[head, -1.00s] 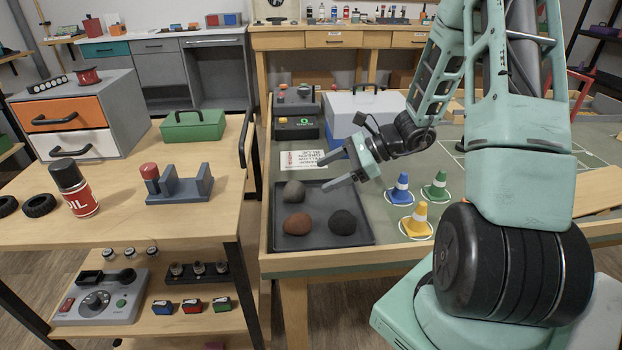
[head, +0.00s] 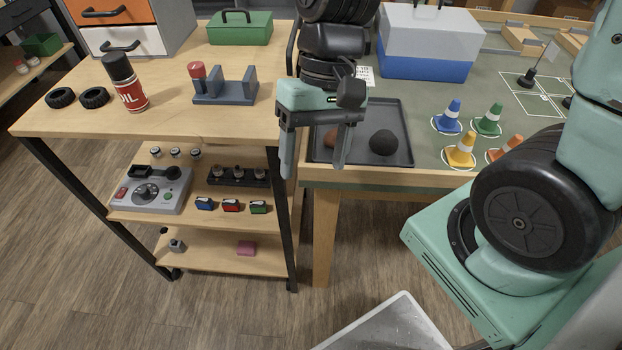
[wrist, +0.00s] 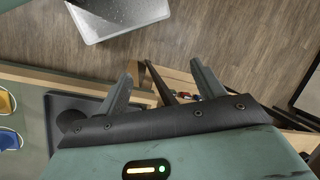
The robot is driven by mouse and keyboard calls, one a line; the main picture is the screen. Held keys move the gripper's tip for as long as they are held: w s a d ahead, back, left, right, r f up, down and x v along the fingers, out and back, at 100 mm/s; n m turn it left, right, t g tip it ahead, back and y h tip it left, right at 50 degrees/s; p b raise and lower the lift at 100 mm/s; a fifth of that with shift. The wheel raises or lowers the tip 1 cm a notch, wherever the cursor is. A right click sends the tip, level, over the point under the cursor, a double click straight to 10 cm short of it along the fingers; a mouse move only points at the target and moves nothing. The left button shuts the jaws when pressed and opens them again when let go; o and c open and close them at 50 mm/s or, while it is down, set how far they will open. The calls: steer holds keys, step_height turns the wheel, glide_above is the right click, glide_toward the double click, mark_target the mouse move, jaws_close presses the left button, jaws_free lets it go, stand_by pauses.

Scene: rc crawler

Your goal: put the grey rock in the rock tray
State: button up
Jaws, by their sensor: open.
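The dark rock tray (head: 398,112) lies at the front left corner of the green-topped table, partly hidden behind my gripper. A black rock (head: 384,142) and a partly covered reddish-brown rock (head: 331,138) lie in it. The grey rock cannot be seen now; it lay at the tray's back left one second ago, an area now covered by my arm. My gripper (head: 313,170) is open and empty, fingers pointing down, over the gap between cart and table. The wrist view shows its spread fingers (wrist: 163,82), with the tray (wrist: 58,101) at left.
The wooden cart (head: 160,122) stands to the left, with an oil can (head: 127,85), a blue-grey holder (head: 225,92) and a green toolbox (head: 240,28) on top. Traffic cones (head: 459,150) and a blue-and-white box (head: 428,42) stand on the table. Open floor lies in front.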

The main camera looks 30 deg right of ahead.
steer(key=s+a+r+n+t+h, duration=0.1)
steer(key=s+a+n, duration=0.3)
steer(key=n, duration=0.4)
steer(key=shift+s+r+t+h, duration=0.4)
steer(key=shift+s+t+h, duration=0.3)
steer(key=shift+s+t, duration=0.15)
steer(key=shift+r, duration=0.1)
